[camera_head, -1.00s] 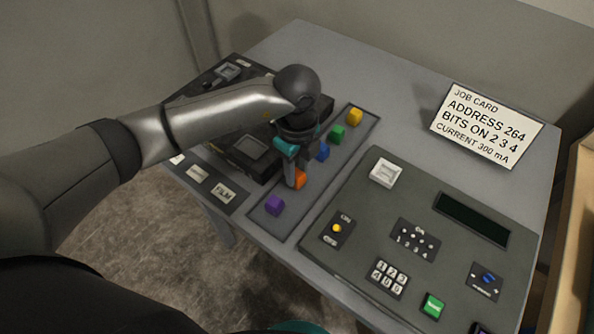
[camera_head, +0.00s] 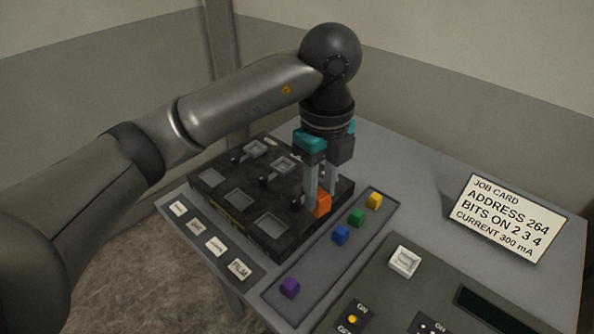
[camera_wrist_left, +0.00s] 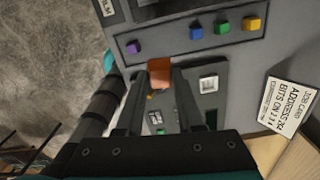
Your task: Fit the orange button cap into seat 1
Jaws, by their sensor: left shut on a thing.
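The orange button cap (camera_head: 322,204) is held between the fingers of my left gripper (camera_head: 317,198), raised near the right edge of the black seat block (camera_head: 222,219). It also shows between the fingertips in the left wrist view (camera_wrist_left: 159,72). The block has several square recessed seats, such as one at its front (camera_head: 271,225) and one at its back (camera_head: 255,147). The seats in view look empty; part of the block is hidden behind the gripper. I cannot read which seat is seat 1. My right gripper is not in view.
A grey tray (camera_head: 315,262) holds a purple cap (camera_head: 290,287), a blue cap (camera_head: 340,235), a green cap (camera_head: 356,217) and a yellow cap (camera_head: 374,200). Label tiles (camera_head: 216,246) line the front left. The control panel (camera_head: 430,290) and job card (camera_head: 507,217) are at the right.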

